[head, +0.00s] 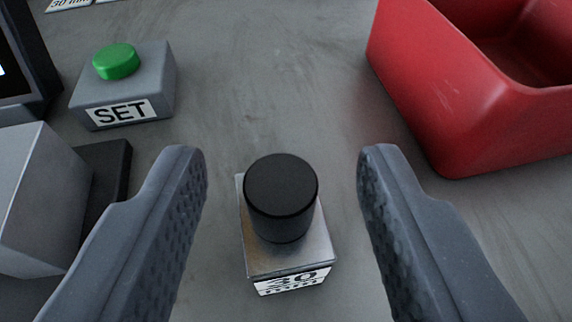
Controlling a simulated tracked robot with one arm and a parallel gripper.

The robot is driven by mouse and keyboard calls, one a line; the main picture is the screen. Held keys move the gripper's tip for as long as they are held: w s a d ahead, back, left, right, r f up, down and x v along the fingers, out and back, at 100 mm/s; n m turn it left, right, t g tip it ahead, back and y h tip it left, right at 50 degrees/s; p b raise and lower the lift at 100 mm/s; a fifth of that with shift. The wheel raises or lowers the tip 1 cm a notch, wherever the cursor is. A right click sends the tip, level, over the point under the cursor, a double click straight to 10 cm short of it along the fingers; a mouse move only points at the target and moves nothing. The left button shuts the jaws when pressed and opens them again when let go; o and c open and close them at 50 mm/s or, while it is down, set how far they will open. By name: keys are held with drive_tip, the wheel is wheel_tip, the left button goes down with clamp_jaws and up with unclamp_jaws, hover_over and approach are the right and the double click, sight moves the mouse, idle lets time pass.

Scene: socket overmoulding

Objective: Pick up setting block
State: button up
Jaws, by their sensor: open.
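The setting block (262,258) is a small metal block with a black cylindrical knob (281,192) on top and a white "30 mm" label on its front. It stands on the grey surface in the lower middle of the head view. My gripper (281,165) is open, with one finger to the left of the block and the other to its right. There is a visible gap on each side and neither finger appears to touch it.
A red bin (450,100) stands at the upper right. A grey box with a green button (116,61) and a "SET" label is at the upper left. A grey metal block (40,200) with a dark part beside it is at the left edge. The surface behind the setting block is clear.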

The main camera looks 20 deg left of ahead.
sight(282, 176)
drive_tip(key=shift+x, duration=1.05)
drive_tip(key=shift+f, duration=0.1)
clamp_jaws()
drive_tip(key=shift+r, duration=0.65)
wheel_tip(282, 176, up, 3)
drive_tip(key=shift+f+p, duration=0.1)
drive_tip(key=shift+p, duration=0.55)
drive_tip(key=s+a+r+b, duration=0.1)
drive_tip(key=s+b, duration=0.4)
drive_tip(key=s, duration=1.1)
drive_tip(key=shift+a+b, duration=0.2)
drive_tip(key=shift+b, duration=0.2)
